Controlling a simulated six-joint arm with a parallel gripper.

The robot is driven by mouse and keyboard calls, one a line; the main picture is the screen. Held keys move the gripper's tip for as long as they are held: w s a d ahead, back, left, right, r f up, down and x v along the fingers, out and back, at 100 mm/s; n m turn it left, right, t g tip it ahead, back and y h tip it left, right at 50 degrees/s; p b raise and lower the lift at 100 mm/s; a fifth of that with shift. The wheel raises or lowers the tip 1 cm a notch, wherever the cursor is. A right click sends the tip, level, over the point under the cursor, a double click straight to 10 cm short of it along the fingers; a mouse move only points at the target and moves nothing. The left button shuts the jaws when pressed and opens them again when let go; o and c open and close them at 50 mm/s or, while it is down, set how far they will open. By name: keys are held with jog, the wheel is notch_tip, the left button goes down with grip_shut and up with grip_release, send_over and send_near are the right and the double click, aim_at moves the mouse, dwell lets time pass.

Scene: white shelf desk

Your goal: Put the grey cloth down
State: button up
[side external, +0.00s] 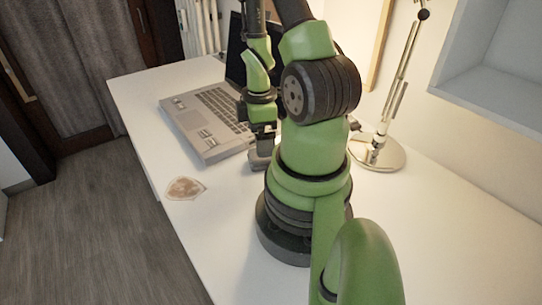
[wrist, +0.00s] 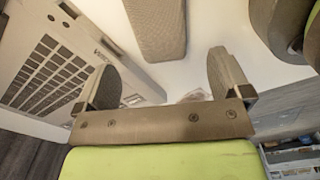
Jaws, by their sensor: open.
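A grey, fabric-textured strip, apparently the grey cloth (wrist: 157,28), lies on the white desk at the top of the wrist view. It extends out of that frame, so its full shape is hidden. My gripper (wrist: 165,80) is open, with one finger to the left and one to the right, and bare desk shows between them. The cloth is beyond the fingertips in the picture and appears clear of both. In the side view my gripper (side external: 262,157) points down close to the desk, beside the laptop. I cannot separate the cloth from the gripper there.
An open laptop (side external: 208,118) stands left of my gripper; its keyboard (wrist: 50,75) is close by the left finger. A lamp base (side external: 378,155) stands on the right. A flat brown patch (side external: 186,188) lies near the left desk edge. The front desk area is clear.

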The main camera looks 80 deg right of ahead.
aim_at(257, 164)
jog(key=shift+a+f, duration=0.2)
jog(key=shift+f, duration=2.4)
jog(key=c, duration=1.1)
jog(key=shift+w+r, duration=0.1)
jog(key=shift+r, duration=0.1)
